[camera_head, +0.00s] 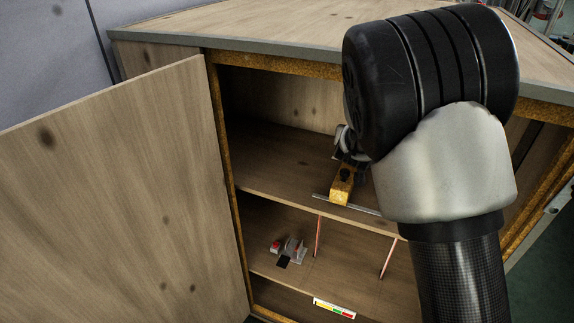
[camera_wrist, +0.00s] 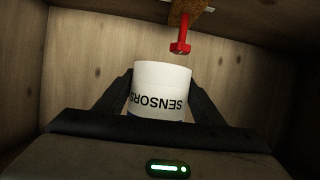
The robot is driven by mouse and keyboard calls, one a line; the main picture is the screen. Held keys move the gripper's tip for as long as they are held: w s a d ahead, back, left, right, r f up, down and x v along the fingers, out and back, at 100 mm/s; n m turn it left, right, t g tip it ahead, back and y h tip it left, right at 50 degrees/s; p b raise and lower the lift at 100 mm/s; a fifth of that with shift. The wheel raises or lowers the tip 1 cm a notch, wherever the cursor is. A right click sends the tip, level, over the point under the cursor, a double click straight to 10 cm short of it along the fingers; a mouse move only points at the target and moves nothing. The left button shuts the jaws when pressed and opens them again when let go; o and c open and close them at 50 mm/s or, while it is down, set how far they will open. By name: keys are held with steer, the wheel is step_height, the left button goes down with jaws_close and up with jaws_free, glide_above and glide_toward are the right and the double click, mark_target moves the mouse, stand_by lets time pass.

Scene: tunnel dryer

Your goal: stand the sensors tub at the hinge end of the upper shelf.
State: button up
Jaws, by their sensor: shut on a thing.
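The sensors tub (camera_wrist: 160,78) is a white cylinder with its black "SENSORS" lettering upside down in the wrist view. My gripper (camera_wrist: 160,95) is shut on it, with one dark finger on each side. In the head view my arm covers the tub and most of the gripper. The upper shelf (camera_head: 275,165) is inside the open wooden cabinet. Its hinge end is at the left, beside the open door (camera_head: 110,200), and looks bare there. I cannot tell whether the tub touches the shelf.
A yellow block with a black knob (camera_head: 341,187) is at the upper shelf's front edge, by a metal strip. A red fitting (camera_wrist: 181,47) is beyond the tub. Below, small red and grey items (camera_head: 290,249) sit left of thin red-and-white uprights (camera_head: 317,236). A coloured label (camera_head: 334,308) is lower.

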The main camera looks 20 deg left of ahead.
steer(key=a+f+y+b, duration=0.15)
steer(key=a+f, duration=0.25)
steer(key=a, duration=1)
steer(key=n+b, duration=0.2)
steer(key=b, duration=0.2)
glide_above(272, 179)
steer(key=shift+y, duration=0.35)
step_height(272, 179, down, 9)
steer(key=shift+r, duration=0.1)
steer(key=shift+f+b, duration=0.4)
steer(key=shift+f, duration=1.75)
steer(key=shift+f, duration=0.1)
steer(key=shift+f, duration=0.1)
steer(key=o, duration=1.4)
steer(key=shift+f, duration=0.1)
steer(key=shift+o, duration=0.2)
